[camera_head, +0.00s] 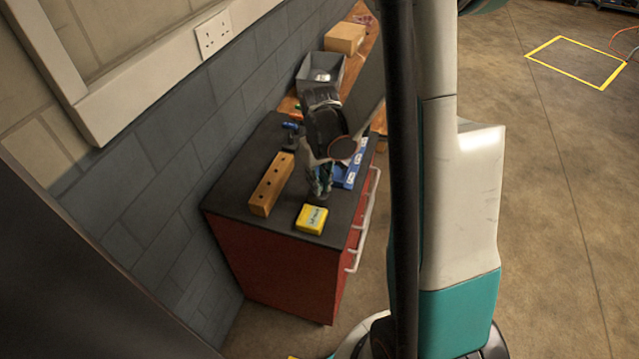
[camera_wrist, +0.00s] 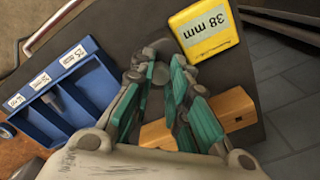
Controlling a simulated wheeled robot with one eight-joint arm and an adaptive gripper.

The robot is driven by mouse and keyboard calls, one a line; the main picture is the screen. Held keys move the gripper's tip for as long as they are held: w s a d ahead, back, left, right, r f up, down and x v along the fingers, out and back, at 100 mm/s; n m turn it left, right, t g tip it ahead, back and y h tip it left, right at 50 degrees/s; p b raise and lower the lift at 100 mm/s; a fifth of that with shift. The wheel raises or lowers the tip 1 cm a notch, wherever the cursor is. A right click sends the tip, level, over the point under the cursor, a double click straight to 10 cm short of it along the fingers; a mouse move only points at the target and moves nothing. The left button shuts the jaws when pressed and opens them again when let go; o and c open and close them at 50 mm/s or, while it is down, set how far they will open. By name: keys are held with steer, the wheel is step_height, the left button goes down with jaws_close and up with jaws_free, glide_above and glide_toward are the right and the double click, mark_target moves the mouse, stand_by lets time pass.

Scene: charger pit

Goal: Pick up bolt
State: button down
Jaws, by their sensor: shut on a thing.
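My gripper (camera_head: 319,192) is over the dark top of the red cabinet, between the wooden block and the blue tray. In the wrist view its teal-padded fingers (camera_wrist: 160,72) are closed in on a small grey metal piece (camera_wrist: 159,74), which looks like the bolt. The fingers hide most of it, and I cannot tell whether it touches the cabinet top. The blue tray (camera_wrist: 78,98) has labelled compartments, with a small grey item in one; it also shows behind my gripper in the head view (camera_head: 346,177).
A yellow box marked 38 mm (camera_wrist: 206,30) lies close to the fingers. A wooden block with holes (camera_head: 271,184) stands left of my gripper. A blue-and-dark tool (camera_head: 290,136), a grey bin (camera_head: 320,74) and a cardboard box (camera_head: 344,39) are farther back. A wall borders the left.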

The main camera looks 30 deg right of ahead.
step_height(320, 180, up, 19)
steer(key=p, duration=0.5)
steer(key=shift+r+p, duration=0.15)
steer(key=shift+p, duration=0.25)
